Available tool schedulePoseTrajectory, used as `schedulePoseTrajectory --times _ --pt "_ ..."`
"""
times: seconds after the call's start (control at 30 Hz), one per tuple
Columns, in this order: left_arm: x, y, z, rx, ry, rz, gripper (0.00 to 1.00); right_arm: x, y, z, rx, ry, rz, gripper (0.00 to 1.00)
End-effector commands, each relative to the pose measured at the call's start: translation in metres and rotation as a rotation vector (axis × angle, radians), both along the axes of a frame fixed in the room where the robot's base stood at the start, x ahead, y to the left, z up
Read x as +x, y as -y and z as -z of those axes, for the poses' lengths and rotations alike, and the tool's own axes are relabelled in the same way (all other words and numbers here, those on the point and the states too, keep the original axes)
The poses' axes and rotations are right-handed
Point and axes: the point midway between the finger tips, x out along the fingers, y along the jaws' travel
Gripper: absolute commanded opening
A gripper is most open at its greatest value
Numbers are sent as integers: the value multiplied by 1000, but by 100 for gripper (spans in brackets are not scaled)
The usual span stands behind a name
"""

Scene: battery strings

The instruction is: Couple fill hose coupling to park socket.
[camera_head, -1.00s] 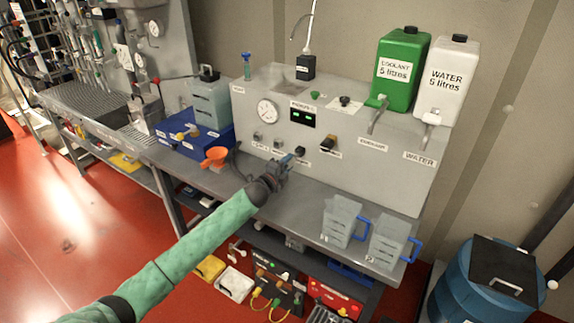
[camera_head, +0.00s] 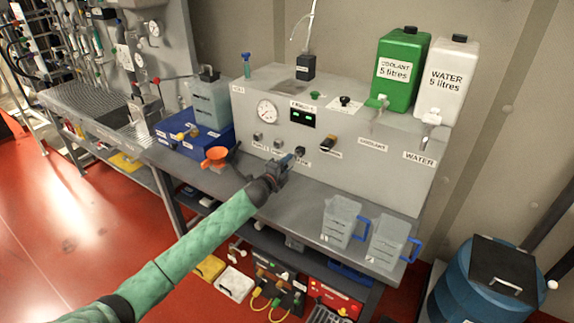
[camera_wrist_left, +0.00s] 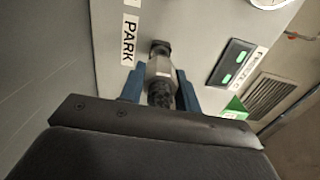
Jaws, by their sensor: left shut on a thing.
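My left gripper (camera_head: 289,161) is at the front of the grey panel, with its two blue fingers closed on the fill hose coupling. In the left wrist view the coupling (camera_wrist_left: 160,72) is a grey metal body with a dark ribbed end, between the fingers (camera_wrist_left: 160,84). Its far end lines up with the dark park socket (camera_wrist_left: 160,46), beside the PARK label (camera_wrist_left: 129,40). The two look in contact, but I cannot tell how deep the coupling sits. In the head view the socket (camera_head: 300,151) shows just beyond the fingertips. My right gripper is not in view.
Two clear jugs (camera_head: 340,220) stand at the bench's right end.

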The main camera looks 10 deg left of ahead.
Motion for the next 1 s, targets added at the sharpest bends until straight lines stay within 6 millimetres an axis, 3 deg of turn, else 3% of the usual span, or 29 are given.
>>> schedulePoseTrajectory --times 1.0 --pt "18 7 -1 1 1 0 5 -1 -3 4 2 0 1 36"
